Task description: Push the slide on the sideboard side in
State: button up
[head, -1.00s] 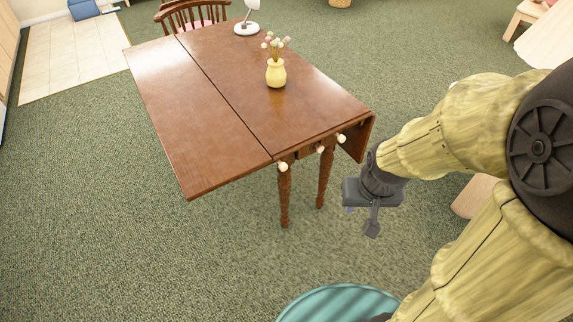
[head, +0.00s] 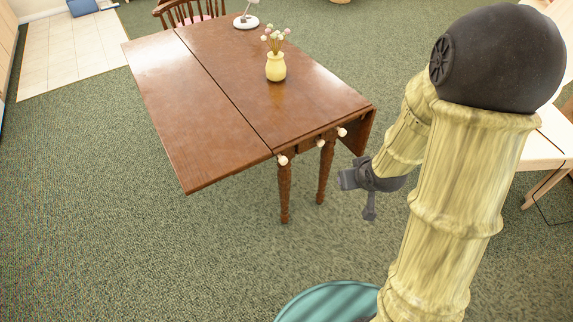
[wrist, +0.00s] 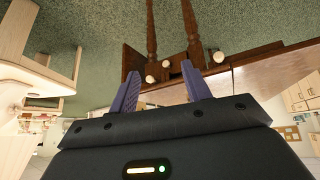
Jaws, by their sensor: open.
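A brown drop-leaf table (head: 215,110) stands left of my arm, its left leaf raised and its right leaf (head: 363,132) hanging. Its near end has three pale knobs: a left slide knob (head: 282,160), a middle knob (head: 320,142) and a right slide knob (head: 341,132) by the hanging leaf. The wrist view is upside down; the knob nearest the hanging leaf (wrist: 150,79) shows between the fingertips, still apart from them. My gripper (head: 356,196) is open and empty, in front of the table's near right corner. I cannot tell how far either slide sticks out.
A yellow vase of flowers (head: 275,67) and a white lamp (head: 246,22) stand on the table. A chair (head: 190,12) is behind it. Pale wooden furniture (head: 545,150) stands at the right. Green carpet is clear before the table. I cannot identify the sideboard for certain.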

aim_at(285, 162)
jog(key=w+a+f+n+t+y+b, duration=0.2)
jog(key=w+a+f+t+y, duration=0.1)
jog(key=a+f+y, duration=0.3)
jog(key=shift+w+a+f+t+y, duration=0.35)
jog(key=shift+a+y, duration=0.4)
jog(key=shift+y, duration=0.15)
jog(key=b+x, duration=0.1)
jog(key=x, duration=1.6)
jog(key=shift+w+a+f, duration=0.1)
jog(key=shift+w+f, duration=0.05)
grip_shut()
